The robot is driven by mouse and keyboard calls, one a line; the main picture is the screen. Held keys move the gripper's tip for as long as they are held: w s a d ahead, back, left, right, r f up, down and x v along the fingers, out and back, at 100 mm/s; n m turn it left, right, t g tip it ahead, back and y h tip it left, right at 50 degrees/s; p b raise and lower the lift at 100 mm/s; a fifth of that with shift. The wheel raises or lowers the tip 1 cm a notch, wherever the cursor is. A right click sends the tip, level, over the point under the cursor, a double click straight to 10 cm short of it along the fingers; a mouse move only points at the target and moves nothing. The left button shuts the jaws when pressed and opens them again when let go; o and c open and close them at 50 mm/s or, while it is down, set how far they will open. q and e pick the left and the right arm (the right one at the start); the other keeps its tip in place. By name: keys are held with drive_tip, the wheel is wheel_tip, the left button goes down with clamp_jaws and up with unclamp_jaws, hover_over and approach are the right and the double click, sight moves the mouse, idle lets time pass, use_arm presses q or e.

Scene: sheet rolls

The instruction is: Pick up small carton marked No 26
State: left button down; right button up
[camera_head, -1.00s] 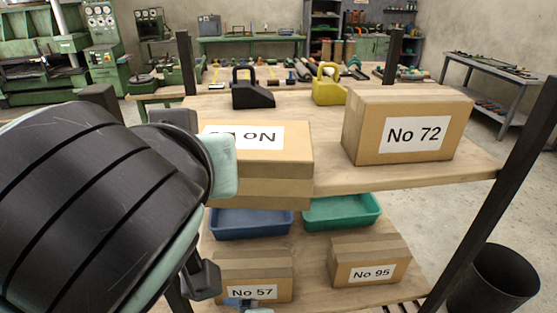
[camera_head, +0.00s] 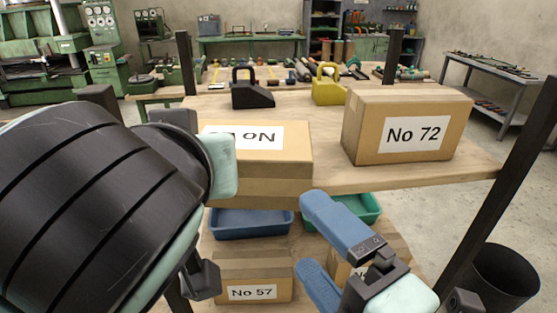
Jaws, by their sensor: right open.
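I cannot read No 26 on any carton. A carton (camera_head: 292,165) on the upper shelf has an upside-down label showing "No"; my left arm hides its number. A larger carton marked No 72 (camera_head: 356,137) stands right of it. My right gripper (camera_head: 316,238), with blue fingers, is open and empty. It appears in front of the lower shelf's right carton and the green tray. My left arm fills the left side; its fingers are not visible.
A blue tray (camera_head: 250,223) and a green tray (camera_head: 368,208) sit at the back of the lower shelf. A black weight (camera_head: 253,95) and a yellow weight (camera_head: 328,90) stand behind the upper cartons. Dark rack posts (camera_head: 510,190) flank the shelves. A black bin (camera_head: 495,280) stands at right.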

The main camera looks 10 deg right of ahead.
sight(265, 189)
drive_tip(key=shift+w, duration=0.1)
drive_tip(key=x, duration=1.2)
drive_tip(key=c, duration=1.7)
drive_tip(key=shift+o, duration=0.2)
use_arm(q)
drive_tip(key=shift+r, duration=0.6)
use_arm(e)
drive_tip(key=shift+f, duration=0.1)
use_arm(q)
drive_tip(key=shift+s, duration=0.1)
